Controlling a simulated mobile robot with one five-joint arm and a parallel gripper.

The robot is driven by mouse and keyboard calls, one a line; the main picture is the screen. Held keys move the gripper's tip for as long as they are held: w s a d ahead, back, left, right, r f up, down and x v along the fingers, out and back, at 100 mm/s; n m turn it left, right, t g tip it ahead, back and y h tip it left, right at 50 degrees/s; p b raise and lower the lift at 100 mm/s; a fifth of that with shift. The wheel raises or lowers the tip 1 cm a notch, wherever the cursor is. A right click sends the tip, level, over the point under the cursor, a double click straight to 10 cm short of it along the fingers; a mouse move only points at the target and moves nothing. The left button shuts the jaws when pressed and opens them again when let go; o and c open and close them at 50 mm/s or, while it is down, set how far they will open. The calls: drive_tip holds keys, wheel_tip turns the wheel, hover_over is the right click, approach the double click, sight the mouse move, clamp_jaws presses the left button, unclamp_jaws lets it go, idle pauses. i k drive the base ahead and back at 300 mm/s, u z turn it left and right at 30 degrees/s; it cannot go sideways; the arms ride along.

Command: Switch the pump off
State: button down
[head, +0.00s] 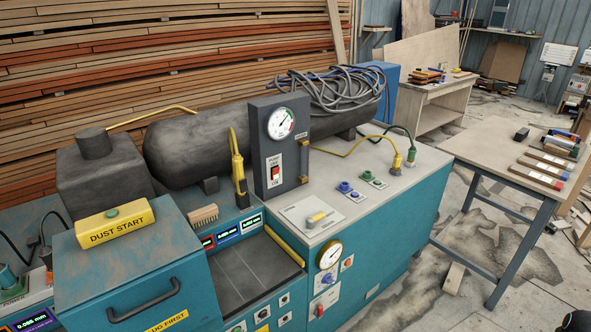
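The pump switch (275,173) is a small red rocker on a white plate. The plate reads PUMP and OFF above the rocker and ON below it. It is on the front of a dark upright panel (262,132) under a round white gauge (281,123). The rocker is too small to tell which way it is pressed. The panel stands on the teal machine's grey top (398,160). Nothing covers the switch. My gripper is not recognisable in the head view. A small black shape cuts into the lower right corner, and I cannot tell what it is.
A yellow DUST START box (115,222) with a green button sits front left. A yellow-handled tool (238,170) stands just left of the panel. Blue and green fittings (345,187) lie to its right. A table (490,152) stands at right, with floor between.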

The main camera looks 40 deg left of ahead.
sight(275, 172)
drive_tip(key=u, duration=0.05)
drive_tip(key=k, duration=0.15)
drive_tip(key=u, duration=2.95)
drive_tip(key=k, duration=0.6)
drive_tip(key=z, duration=0.4)
drive_tip(key=i, duration=0.6)
drive_tip(key=u, duration=0.2)
